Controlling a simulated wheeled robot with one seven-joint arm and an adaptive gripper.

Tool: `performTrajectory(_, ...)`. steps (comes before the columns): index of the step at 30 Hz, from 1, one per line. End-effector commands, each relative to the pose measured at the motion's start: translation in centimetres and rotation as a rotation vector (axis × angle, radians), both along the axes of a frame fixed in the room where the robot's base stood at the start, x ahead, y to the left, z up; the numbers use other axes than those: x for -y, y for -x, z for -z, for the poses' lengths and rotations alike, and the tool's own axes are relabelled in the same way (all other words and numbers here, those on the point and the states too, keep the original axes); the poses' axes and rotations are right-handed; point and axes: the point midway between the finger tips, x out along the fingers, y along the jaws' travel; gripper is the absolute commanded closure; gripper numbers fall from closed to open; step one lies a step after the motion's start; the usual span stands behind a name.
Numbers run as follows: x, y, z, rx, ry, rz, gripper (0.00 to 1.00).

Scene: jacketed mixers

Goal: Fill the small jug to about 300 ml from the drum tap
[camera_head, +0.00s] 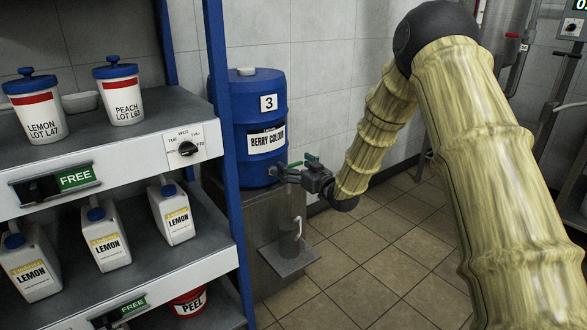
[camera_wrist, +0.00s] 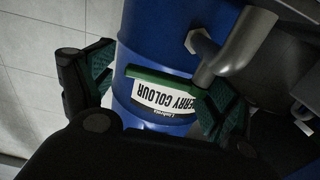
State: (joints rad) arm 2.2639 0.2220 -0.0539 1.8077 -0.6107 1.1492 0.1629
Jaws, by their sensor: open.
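The blue drum (camera_head: 262,112) marked 3 and BERRY COLOUR stands on a metal stand; it shows upside down in the wrist view (camera_wrist: 150,35). Its metal tap (camera_wrist: 235,45) has a green lever (camera_wrist: 160,82), also visible in the head view (camera_head: 312,160). My gripper (camera_head: 294,175) is open at the tap. In the wrist view its fingers (camera_wrist: 155,92) stand either side of the lever, the right one overlapping the lever's end; I cannot tell whether they touch. The small jug (camera_head: 290,243), greyish with a pale handle, stands upright on the drip shelf below the tap. Its fill level is unclear.
A blue-post rack (camera_head: 228,150) at left holds white tubs (camera_head: 119,98), LEMON jugs (camera_head: 172,212) and a red PEEL bucket (camera_head: 188,302). The drip shelf (camera_head: 290,262) juts out from the stand. The tiled floor (camera_head: 350,265) beside it is clear.

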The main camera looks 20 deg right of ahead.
Motion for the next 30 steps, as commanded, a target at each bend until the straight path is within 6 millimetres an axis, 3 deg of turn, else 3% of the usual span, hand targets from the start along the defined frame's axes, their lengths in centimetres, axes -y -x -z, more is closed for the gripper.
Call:
performTrajectory(13, -0.33, -0.8, -0.01, 0.0, 0.0, 0.0, 0.12)
performTrajectory(24, -0.33, -0.79, -0.01, 0.0, 0.0, 0.0, 0.78)
performTrajectory(30, -0.97, -0.9, -0.02, 0.0, 0.0, 0.001, 0.78)
